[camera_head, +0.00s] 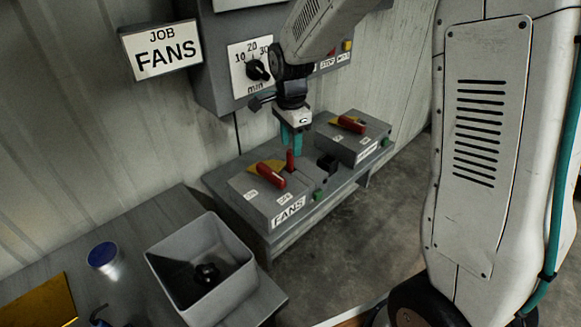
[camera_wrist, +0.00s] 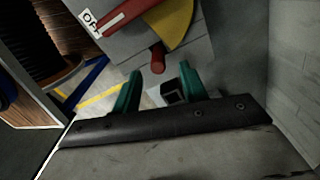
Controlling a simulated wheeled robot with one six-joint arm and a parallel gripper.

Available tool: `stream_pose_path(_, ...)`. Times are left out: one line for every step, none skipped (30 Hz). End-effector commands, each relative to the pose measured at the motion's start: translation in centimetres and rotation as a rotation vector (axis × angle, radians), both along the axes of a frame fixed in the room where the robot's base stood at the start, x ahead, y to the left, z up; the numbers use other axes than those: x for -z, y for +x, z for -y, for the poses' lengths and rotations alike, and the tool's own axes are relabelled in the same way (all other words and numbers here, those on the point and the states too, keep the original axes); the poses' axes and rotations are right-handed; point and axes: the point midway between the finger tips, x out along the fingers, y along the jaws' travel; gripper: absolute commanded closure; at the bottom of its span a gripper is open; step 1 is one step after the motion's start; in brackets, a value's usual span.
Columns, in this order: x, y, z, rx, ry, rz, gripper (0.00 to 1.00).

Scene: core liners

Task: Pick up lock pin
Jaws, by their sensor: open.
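The lock pin appears to be the small red cylinder (camera_head: 290,161) standing at the back right of the FANS switch box (camera_head: 253,202). In the wrist view the red pin (camera_wrist: 157,58) shows just beyond the gap between my fingertips. My gripper (camera_head: 292,150) is open, its teal fingers pointing down above the pin. The wrist view shows the two fingers of my gripper (camera_wrist: 160,72) apart, with nothing held between them. Whether either finger touches the pin, I cannot tell. The pin's lower end is hidden.
The FANS box has a red lever (camera_head: 271,176) on a yellow plate close by the pin. A second switch box (camera_head: 352,139) stands to the right, with a black block (camera_head: 327,165) between them. A grey bin (camera_head: 240,240) and a blue-topped can (camera_head: 103,256) are at lower left.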

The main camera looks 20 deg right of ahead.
Motion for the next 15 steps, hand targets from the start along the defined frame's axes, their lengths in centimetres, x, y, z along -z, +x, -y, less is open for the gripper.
stream_pose_path(0.9, -0.2, -0.2, -0.001, -0.001, -0.005, 0.57)
stream_pose_path(1.4, -0.2, -0.3, -0.001, -0.001, -0.004, 0.57)
stream_pose_path(2.0, -0.3, -0.4, -0.001, -0.001, -0.005, 0.57)
stream_pose_path(2.4, -0.3, -0.4, -0.001, -0.001, -0.004, 0.57)
stream_pose_path(2.8, -0.3, -0.3, -0.001, -0.001, -0.004, 0.57)
stream_pose_path(3.3, -0.3, -0.3, -0.001, -0.001, -0.004, 0.57)
stream_pose_path(3.5, -0.3, -0.3, -0.001, -0.001, -0.004, 0.57)
stream_pose_path(3.7, -0.3, -0.3, -0.001, 0.000, -0.002, 0.57)
stream_pose_path(3.9, -0.2, -0.3, -0.001, 0.000, -0.001, 0.57)
stream_pose_path(3.9, -0.2, -0.3, -0.001, 0.000, -0.001, 0.57)
stream_pose_path(4.0, -0.2, -0.3, -0.001, 0.000, -0.001, 0.57)
stream_pose_path(4.0, -0.2, -0.3, -0.001, 0.000, 0.000, 0.57)
stream_pose_path(3.9, -0.2, -0.3, -0.002, 0.000, 0.000, 0.57)
stream_pose_path(3.9, -0.2, -0.3, -0.002, 0.000, 0.000, 0.57)
stream_pose_path(3.9, -0.2, -0.4, -0.002, 0.000, 0.000, 0.57)
